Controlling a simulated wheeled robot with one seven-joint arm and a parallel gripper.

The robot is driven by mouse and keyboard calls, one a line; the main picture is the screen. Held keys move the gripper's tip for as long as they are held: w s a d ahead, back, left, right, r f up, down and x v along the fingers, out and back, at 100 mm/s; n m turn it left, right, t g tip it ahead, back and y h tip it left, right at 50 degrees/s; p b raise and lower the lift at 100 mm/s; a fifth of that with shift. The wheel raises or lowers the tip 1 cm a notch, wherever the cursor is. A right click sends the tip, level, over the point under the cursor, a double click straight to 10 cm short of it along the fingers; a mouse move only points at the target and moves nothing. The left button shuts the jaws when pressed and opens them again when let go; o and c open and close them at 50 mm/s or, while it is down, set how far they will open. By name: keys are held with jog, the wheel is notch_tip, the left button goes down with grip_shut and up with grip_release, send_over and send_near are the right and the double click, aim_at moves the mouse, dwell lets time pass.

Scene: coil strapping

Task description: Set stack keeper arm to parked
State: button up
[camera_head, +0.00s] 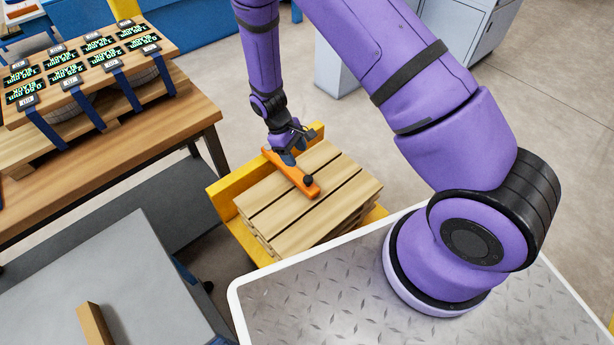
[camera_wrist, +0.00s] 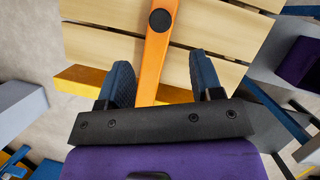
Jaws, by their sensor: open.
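The stack keeper arm is an orange bar (camera_head: 293,173) with a black round knob, lying across the top of a stack of wooden pallets (camera_head: 338,180) in a yellow frame. In the wrist view the orange bar (camera_wrist: 155,55) runs up between my fingers, with its black knob (camera_wrist: 160,20) beyond the fingertips. My gripper (camera_head: 288,154) is open at the bar's far left end. In the wrist view the two blue fingers of my gripper (camera_wrist: 161,72) stand apart on either side of the bar, with gaps visible.
The yellow frame (camera_head: 224,197) borders the pallets. A wooden table (camera_head: 180,122) with strapped coils and labelled displays stands at left. A grey surface (camera_head: 140,270) is at lower left, and a grey cabinet (camera_head: 345,60) stands behind. Open floor lies at upper right.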

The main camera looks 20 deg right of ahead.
aim_at(307, 179)
jog(key=x, duration=1)
jog(key=shift+f, duration=0.25)
grip_shut()
jog(key=shift+s, duration=0.1)
jog(key=shift+a, duration=0.15)
